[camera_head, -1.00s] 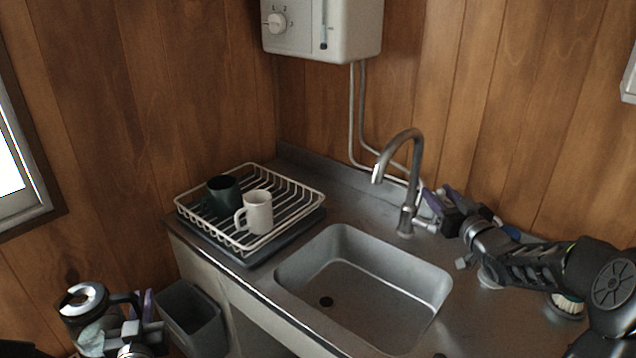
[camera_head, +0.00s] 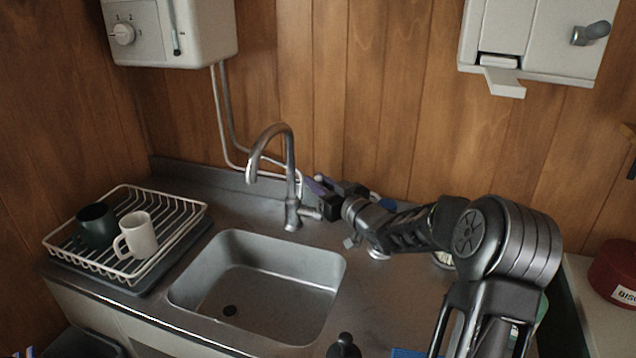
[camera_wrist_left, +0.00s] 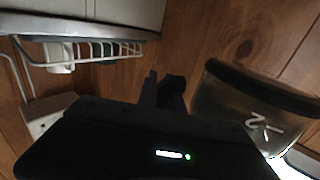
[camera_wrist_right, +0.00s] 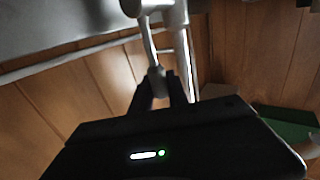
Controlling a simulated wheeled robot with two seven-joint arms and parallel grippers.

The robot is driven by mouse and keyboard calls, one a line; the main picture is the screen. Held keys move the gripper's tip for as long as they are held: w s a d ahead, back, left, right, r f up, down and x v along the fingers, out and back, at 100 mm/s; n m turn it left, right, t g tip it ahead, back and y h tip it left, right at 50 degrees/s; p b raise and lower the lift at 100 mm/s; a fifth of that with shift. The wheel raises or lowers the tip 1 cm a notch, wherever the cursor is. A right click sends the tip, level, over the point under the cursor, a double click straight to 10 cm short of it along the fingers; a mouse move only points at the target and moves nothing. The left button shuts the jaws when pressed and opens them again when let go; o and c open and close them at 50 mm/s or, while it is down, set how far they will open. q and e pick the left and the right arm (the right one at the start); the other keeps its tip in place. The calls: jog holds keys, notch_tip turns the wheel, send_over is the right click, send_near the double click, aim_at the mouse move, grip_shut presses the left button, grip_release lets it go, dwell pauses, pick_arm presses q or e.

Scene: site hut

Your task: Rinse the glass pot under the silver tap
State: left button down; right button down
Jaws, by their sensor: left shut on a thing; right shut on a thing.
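The silver tap (camera_head: 290,165) stands at the back of the sink, its spout pointing down over the basin. No water shows below the spout. My right gripper (camera_head: 318,192) is shut on the tap's lever (camera_head: 309,213); the right wrist view shows the lever (camera_wrist_right: 154,62) between its fingers (camera_wrist_right: 160,92). The glass pot (camera_wrist_left: 245,108), dark-rimmed with white marks, shows in the left wrist view. My left gripper (camera_wrist_left: 165,92) is shut beside it, on its dark handle (camera_wrist_left: 173,88). The pot is out of the head view, away from the sink.
The sink basin (camera_head: 287,268) is empty. A white dish rack (camera_head: 160,258) at its left holds a dark green mug (camera_head: 95,226) and a white mug (camera_head: 137,236). A white heater (camera_head: 200,30) and a dispenser (camera_head: 540,40) hang on the wall. My right arm crosses the right counter.

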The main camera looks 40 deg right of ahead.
dwell(0.8)
jog(key=shift+f+b, duration=0.15)
jog(key=shift+b, duration=0.25)
jog(key=b, duration=0.2)
jog(key=a+n+b, duration=0.1)
jog(key=shift+s+f+t+b, duration=0.2)
jog(key=shift+s+t+b, duration=0.05)
jog(key=shift+t+b, duration=0.15)
jog(key=shift+s+r, duration=0.1)
jog(key=shift+r, duration=0.25)
jog(key=c, duration=1.3)
grip_release()
jog(key=shift+s, duration=0.15)
jog(key=s, duration=0.4)
jog(key=s+b, duration=0.1)
jog(key=s, duration=0.2)
jog(key=s+f, duration=0.1)
jog(key=s, duration=0.3)
jog(key=shift+s+a, duration=0.15)
jog(key=shift+s, duration=0.2)
